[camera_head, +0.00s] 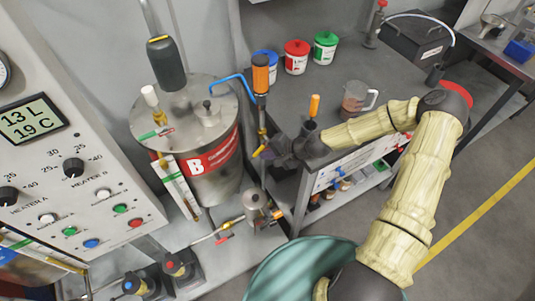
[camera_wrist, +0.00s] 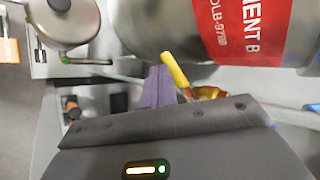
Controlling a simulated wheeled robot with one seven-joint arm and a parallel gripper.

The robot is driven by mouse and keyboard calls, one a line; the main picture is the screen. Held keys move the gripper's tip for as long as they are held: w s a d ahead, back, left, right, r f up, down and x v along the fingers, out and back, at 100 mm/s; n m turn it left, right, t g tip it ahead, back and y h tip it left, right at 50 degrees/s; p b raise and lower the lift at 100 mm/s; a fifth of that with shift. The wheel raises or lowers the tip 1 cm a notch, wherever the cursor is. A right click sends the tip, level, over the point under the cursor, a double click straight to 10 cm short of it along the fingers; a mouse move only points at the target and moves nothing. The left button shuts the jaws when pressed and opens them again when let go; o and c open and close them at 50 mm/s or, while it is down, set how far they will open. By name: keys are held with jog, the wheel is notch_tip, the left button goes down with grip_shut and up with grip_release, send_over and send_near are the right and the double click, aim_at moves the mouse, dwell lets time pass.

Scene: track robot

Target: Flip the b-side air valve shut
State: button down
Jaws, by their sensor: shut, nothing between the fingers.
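The B tank (camera_head: 218,178) is a steel drum with a red "B COMPONENT" label, at the middle left of the head view. Its side and label also show at the top of the wrist view (camera_wrist: 262,30). A yellow valve lever (camera_head: 260,151) stands just right of the tank, below an orange-topped cylinder. In the wrist view the lever (camera_wrist: 175,70) slants beside a brass fitting (camera_wrist: 208,93). My gripper (camera_head: 272,152) is close to the lever. In the wrist view its shut, empty fingers (camera_wrist: 158,84) are just left of the lever; I cannot tell whether they touch it.
A grey cart (camera_head: 345,92) with blue, red and green-lidded tubs and a measuring jug (camera_head: 355,101) stands behind my arm. A control panel (camera_head: 65,150) fills the left. A pipe with a small red-handled valve (camera_head: 224,238) runs low in front of the tank.

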jog(key=shift+d, duration=0.15)
dwell(0.6)
jog(key=shift+w+d+r, duration=0.25)
jog(key=shift+w+d, duration=0.15)
jog(key=shift+d, duration=0.15)
jog(key=shift+r, duration=0.1)
jog(key=v, duration=1.7)
jog(key=shift+b, duration=0.3)
jog(key=shift+s+d, duration=0.15)
